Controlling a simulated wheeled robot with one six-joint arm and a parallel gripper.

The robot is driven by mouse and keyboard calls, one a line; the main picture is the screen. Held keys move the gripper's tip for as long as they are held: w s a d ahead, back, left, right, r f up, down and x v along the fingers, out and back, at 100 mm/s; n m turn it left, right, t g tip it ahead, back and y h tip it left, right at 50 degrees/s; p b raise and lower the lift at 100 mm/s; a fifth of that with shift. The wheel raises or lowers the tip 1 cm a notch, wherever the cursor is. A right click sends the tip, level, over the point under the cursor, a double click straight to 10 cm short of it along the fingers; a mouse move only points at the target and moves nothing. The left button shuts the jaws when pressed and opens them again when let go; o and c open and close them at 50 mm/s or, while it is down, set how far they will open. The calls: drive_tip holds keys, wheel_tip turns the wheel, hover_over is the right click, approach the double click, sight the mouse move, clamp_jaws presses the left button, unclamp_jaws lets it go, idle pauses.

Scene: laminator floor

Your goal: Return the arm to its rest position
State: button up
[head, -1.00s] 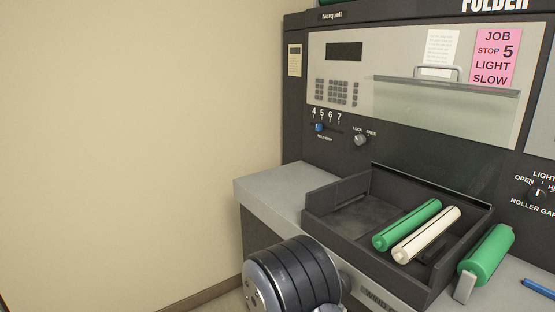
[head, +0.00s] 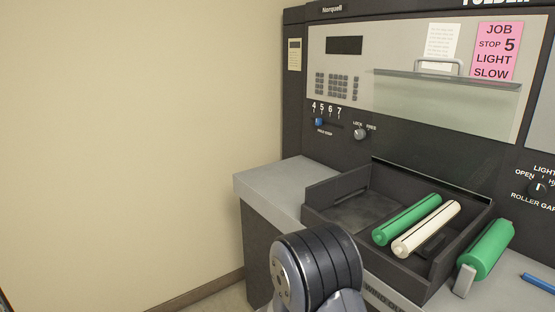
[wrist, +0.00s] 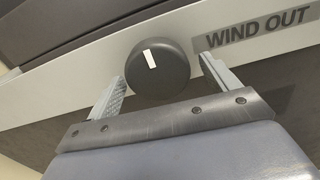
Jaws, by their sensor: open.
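My gripper (wrist: 160,82) shows in the wrist view with its two fingers spread apart. A round black knob (wrist: 160,72) with a white pointer line appears between the fingertips, beside a "WIND OUT" label (wrist: 252,40). I cannot tell how far the knob is from the fingers, and I see no finger pressed on it. In the head view my arm (head: 320,265) rises at the bottom middle, in front of the machine's front edge. The gripper itself is hidden there.
A dark tray (head: 325,192) on the machine's ledge holds a green roll (head: 407,219) and a cream roll (head: 426,229). Another green roll (head: 490,248) and a blue pen-like item (head: 538,283) lie to the right. A bare wall (head: 120,130) fills the left.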

drive_tip(key=m+b, duration=0.5)
drive_tip(key=m, duration=0.2)
drive_tip(key=m+b, duration=0.6)
drive_tip(key=m, duration=0.1)
drive_tip(key=m+b, duration=0.6)
drive_tip(key=m, duration=0.1)
drive_tip(key=shift+w+a+r+m, duration=0.2)
drive_tip(key=shift+a+r+m, duration=0.1)
drive_tip(key=shift+a+r, duration=0.1)
